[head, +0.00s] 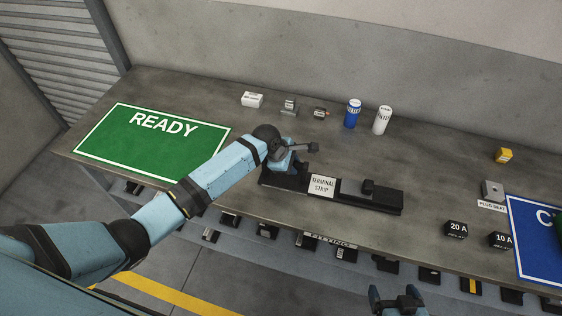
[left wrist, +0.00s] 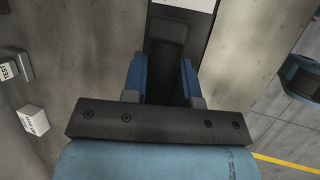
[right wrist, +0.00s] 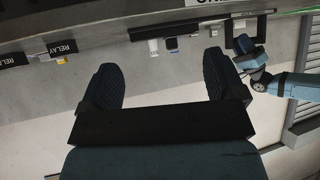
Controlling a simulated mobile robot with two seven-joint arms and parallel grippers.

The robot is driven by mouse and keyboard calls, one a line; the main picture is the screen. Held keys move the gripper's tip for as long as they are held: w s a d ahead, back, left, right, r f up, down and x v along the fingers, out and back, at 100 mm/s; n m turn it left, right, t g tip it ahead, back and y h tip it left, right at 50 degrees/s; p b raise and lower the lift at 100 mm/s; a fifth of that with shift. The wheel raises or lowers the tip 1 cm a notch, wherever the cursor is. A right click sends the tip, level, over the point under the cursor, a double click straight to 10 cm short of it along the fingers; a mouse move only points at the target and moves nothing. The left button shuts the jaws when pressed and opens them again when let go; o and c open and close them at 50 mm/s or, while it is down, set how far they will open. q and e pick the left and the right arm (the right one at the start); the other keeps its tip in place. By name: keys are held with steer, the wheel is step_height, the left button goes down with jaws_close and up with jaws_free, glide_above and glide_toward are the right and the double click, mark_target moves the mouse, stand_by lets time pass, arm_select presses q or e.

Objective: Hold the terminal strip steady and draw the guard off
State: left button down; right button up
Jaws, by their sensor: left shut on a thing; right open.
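The black terminal strip (head: 322,186) lies along the middle of the bench, with a white label reading TERMINAL STRIP. My left gripper (head: 293,166) is shut on the strip's left end. In the left wrist view its blue fingers (left wrist: 160,72) stand on either side of the black strip (left wrist: 170,35). My right gripper (head: 397,298) is open and empty, low in front of the bench edge. Its spread fingers (right wrist: 163,70) show in the right wrist view.
A green READY mat (head: 110,143) lies at left. A white box (head: 252,99), small parts, a blue can (head: 352,113) and a white can (head: 382,120) stand behind the strip. A yellow part (head: 503,155), labelled black blocks (head: 456,229) and a blue mat (head: 535,235) are at right.

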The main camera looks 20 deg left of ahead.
steer(key=c, duration=0.3)
steer(key=n+g, duration=0.6)
steer(key=n, duration=0.1)
glide_toward(370, 185)
steer(key=s+d+f, duration=0.1)
steer(key=s+f, duration=0.1)
steer(key=f, duration=0.1)
steer(key=s+d+f, duration=0.1)
steer(key=s+f, duration=0.2)
steer(key=s+d+f, duration=0.1)
steer(key=s+f, duration=0.1)
steer(key=f, duration=0.1)
steer(key=shift+s+d+f, duration=0.2)
steer(key=shift+d+f, duration=0.1)
steer(key=w+a+r+n+g+y, duration=0.15)
steer(key=w+r+n+g, duration=0.35)
steer(key=w+r+n, duration=0.5)
steer(key=shift+m, duration=0.8)
steer(key=x, duration=0.3)
steer(key=w+x, duration=0.1)
steer(key=x, duration=0.6)
steer(key=shift+w+a, duration=0.35)
steer(key=shift+a, duration=0.15)
steer(key=shift+h, duration=0.25)
